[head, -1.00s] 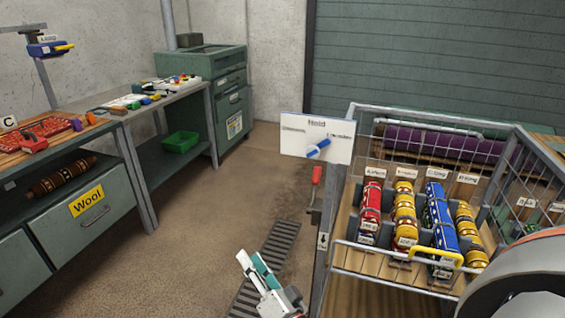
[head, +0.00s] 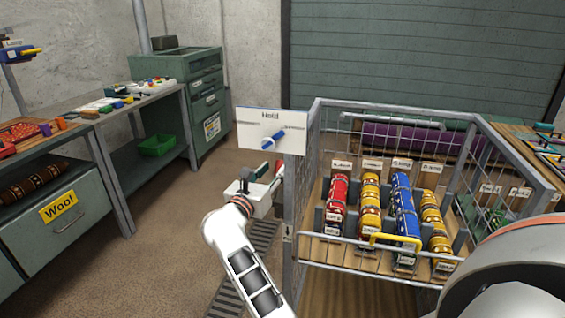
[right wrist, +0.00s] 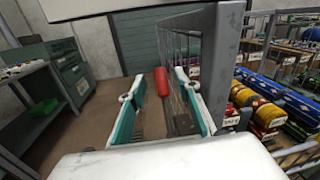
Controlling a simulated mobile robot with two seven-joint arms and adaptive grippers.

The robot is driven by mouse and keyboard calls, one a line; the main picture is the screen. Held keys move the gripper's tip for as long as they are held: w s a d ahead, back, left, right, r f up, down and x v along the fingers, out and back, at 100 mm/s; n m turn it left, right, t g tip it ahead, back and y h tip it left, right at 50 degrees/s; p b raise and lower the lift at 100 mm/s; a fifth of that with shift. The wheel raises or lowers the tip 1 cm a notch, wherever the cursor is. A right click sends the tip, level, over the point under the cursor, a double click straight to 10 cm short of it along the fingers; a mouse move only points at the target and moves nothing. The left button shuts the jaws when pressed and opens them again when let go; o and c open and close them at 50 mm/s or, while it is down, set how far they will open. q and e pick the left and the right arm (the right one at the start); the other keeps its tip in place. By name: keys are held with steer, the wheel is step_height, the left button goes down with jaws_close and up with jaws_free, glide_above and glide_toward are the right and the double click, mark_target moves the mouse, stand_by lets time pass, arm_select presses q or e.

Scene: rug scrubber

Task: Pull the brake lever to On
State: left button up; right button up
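The brake lever's red handle (right wrist: 162,81) stands upright beside the cart's post in the right wrist view. It shows between the two teal-padded fingers of my right gripper (right wrist: 160,104), a little beyond their tips, and I see no contact. My right gripper (head: 258,172) is open and empty. In the head view it is at the left side of the wire cart and mostly hides the lever. My left gripper is not in view.
A white "Hold" panel (head: 271,131) with a blue pointer is above the lever. The wire cart (head: 330,240) holds red, yellow and blue rolls. A bench with a "Wool" drawer (head: 62,222) stands left. Floor between is clear, with a grate (head: 228,298).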

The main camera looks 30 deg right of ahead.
mark_target(278, 164)
steer(key=x, duration=0.6)
steer(key=shift+c, duration=0.5)
jaws_close()
